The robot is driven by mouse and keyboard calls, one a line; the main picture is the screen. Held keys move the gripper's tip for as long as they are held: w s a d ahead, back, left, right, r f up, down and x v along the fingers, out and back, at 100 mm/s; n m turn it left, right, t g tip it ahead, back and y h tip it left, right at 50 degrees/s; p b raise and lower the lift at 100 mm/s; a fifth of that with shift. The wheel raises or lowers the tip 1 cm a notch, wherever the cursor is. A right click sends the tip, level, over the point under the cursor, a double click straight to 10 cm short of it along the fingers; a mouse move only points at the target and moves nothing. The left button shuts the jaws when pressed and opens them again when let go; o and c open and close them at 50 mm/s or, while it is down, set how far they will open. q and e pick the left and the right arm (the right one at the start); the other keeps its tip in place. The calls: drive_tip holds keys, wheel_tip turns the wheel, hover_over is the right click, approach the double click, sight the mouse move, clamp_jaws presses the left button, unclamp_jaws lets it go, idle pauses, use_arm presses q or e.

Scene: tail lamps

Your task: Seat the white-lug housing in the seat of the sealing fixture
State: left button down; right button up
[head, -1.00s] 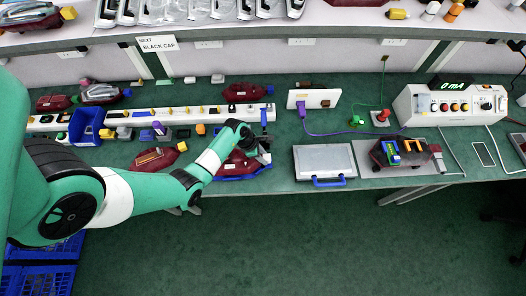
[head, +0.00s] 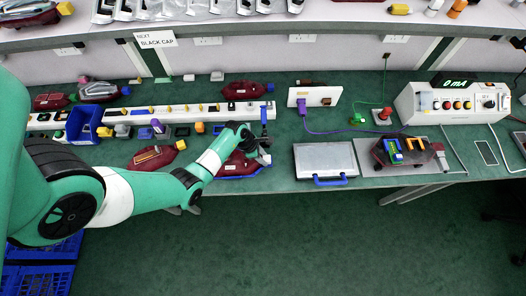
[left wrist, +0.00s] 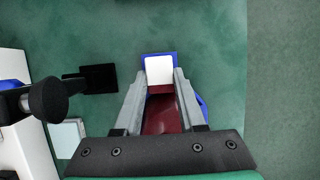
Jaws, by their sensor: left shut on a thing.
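A dark red housing (head: 237,165) lies at the front edge of the green bench, with a blue edge (head: 242,177) showing along its front. My left gripper (head: 262,157) is over its right end. In the left wrist view, the fingers of my left gripper (left wrist: 160,82) are closed about a white lug (left wrist: 159,70), with the dark red body (left wrist: 161,112) below it between the fingers. A blue piece (left wrist: 160,54) shows behind the lug. Whether the housing lies fully down in the blue-edged fixture cannot be told. My right gripper is not in view.
A blue upright (head: 264,116) stands just behind the gripper. A black knob (left wrist: 48,99) is left of the fingers in the wrist view. A grey lidded case (head: 324,160) lies to the right. A long white strip (head: 190,112) and other red housings (head: 153,157) lie to the left.

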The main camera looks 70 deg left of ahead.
use_arm(q)
drive_tip(key=shift+c, duration=2.1)
unclamp_jaws()
drive_tip(key=shift+r, duration=0.1)
drive_tip(key=p+v, duration=0.5)
drive_tip(key=v, duration=0.6)
drive_tip(key=shift+r, duration=0.2)
drive_tip(key=shift+s, duration=0.1)
